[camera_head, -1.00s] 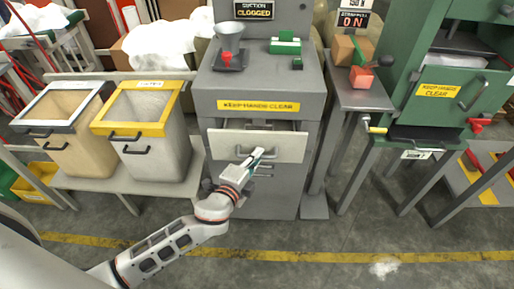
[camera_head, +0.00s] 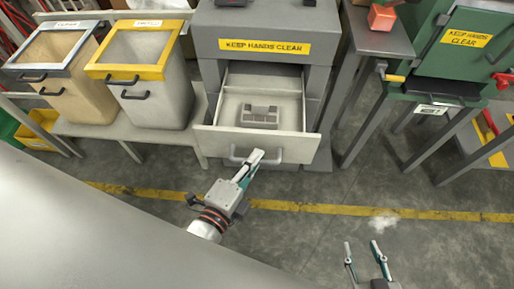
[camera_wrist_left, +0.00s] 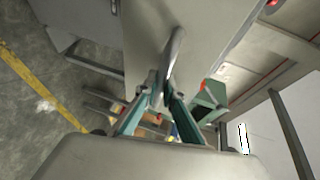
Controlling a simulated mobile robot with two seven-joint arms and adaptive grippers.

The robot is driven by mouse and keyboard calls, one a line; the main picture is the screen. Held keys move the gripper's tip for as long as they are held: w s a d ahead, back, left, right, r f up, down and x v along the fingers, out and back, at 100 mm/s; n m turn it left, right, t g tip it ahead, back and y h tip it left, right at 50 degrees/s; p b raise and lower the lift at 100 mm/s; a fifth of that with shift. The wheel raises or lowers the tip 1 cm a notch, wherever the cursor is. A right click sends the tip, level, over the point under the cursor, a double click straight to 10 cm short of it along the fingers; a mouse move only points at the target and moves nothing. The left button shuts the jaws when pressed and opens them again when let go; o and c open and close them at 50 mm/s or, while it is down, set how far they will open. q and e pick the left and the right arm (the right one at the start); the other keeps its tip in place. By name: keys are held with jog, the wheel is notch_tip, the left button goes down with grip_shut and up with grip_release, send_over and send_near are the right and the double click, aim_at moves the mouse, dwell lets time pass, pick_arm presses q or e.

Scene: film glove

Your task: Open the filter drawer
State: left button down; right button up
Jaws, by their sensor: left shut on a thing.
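The filter drawer (camera_head: 215,140) is pulled well out of the grey machine (camera_head: 265,20). A grey blocky filter (camera_head: 259,115) lies inside on its floor. My left gripper (camera_head: 252,160) is at the handle (camera_head: 282,154) on the drawer front, and its fingers are shut on it. In the left wrist view the handle (camera_wrist_left: 174,52) runs between the fingertips of the gripper (camera_wrist_left: 163,98). My right gripper (camera_head: 365,256) is at the bottom of the head view, with its fingers apart and nothing between them, well clear of the drawer.
Two bins, one grey-rimmed (camera_head: 55,70) and one yellow-rimmed (camera_head: 140,75), stand on a low bench (camera_head: 110,134) at left. A green machine (camera_head: 465,60) stands at right beside a grey stand (camera_head: 375,40). The floor before the drawer is clear.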

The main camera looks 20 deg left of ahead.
pick_arm(q)
jog(key=shift+s, duration=0.1)
jog(key=c, duration=2.1)
grip_release()
jog(key=shift+c, duration=0.2)
jog(key=v, duration=1.2)
